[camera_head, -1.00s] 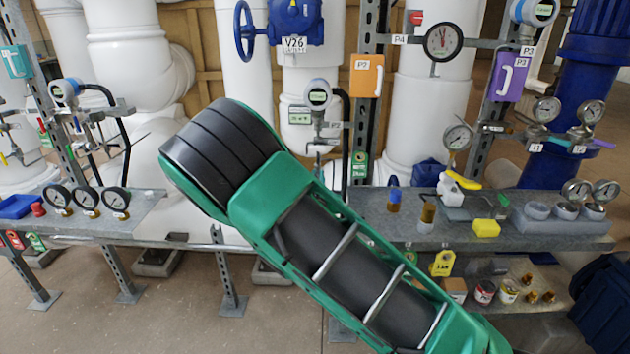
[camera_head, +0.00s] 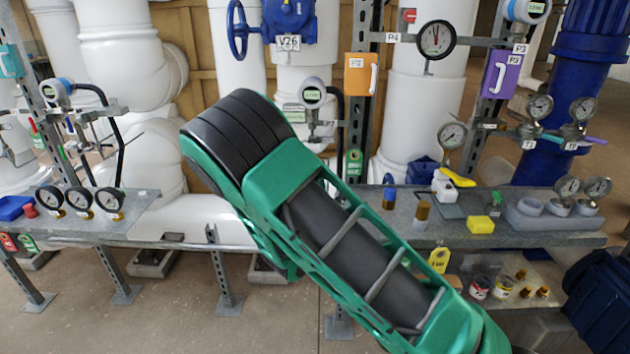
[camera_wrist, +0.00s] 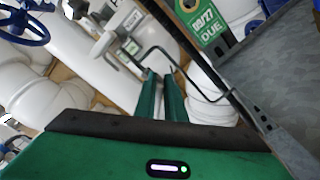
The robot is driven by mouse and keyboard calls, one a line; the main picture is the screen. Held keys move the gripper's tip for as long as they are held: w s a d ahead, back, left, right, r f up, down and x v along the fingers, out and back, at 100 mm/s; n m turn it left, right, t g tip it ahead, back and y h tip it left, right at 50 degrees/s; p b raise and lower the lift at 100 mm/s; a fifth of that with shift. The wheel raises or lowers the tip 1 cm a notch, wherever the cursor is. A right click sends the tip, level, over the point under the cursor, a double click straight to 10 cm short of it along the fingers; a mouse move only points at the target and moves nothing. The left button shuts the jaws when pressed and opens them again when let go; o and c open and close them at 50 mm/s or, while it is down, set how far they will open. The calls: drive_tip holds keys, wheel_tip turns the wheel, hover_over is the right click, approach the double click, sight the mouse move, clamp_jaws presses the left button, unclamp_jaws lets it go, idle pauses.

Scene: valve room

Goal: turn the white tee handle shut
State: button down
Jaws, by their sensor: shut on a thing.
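My gripper (camera_wrist: 161,76) shows in the wrist view as two green fingers, close together and pointing up the picture. They are shut on the white tee handle, which is mostly hidden; only a narrow pale strip shows between the fingers, hard to tell from the white pipe behind. A grey valve fitting (camera_wrist: 106,42) and a bent black tube stand just beyond the fingertips. In the head view my green and black arm hides the gripper and the handle. A transmitter (camera_head: 312,94) with a black tube shows just above the arm there.
A grey shelf (camera_head: 520,238) on the right carries gauges, bottles and a yellow block (camera_head: 484,226). Three gauges (camera_head: 79,198) stand on the left shelf. A blue handwheel valve (camera_head: 238,30) is above. A green tag (camera_wrist: 207,28) and a dark upright are close to the right of the fingers.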

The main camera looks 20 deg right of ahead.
drive_tip(key=m, duration=0.1)
drive_tip(key=f+m, duration=0.1)
drive_tip(key=m, duration=0.1)
drive_tip(key=shift+s+d+m, duration=0.1)
drive_tip(key=shift+d+m, duration=0.1)
drive_tip(key=shift+m, duration=0.1)
drive_tip(key=shift+f+m, duration=0.2)
drive_tip(key=shift+m, duration=0.75)
drive_tip(key=shift+f+m, duration=0.15)
drive_tip(key=shift+m, duration=0.8)
drive_tip(key=shift+f, duration=0.1)
drive_tip(key=c, duration=1.8)
unclamp_jaws()
drive_tip(key=shift+c, duration=0.2)
drive_tip(key=shift+s, duration=0.1)
drive_tip(key=v, duration=1)
drive_tip(key=shift+s, duration=0.2)
drive_tip(key=shift+a, duration=0.1)
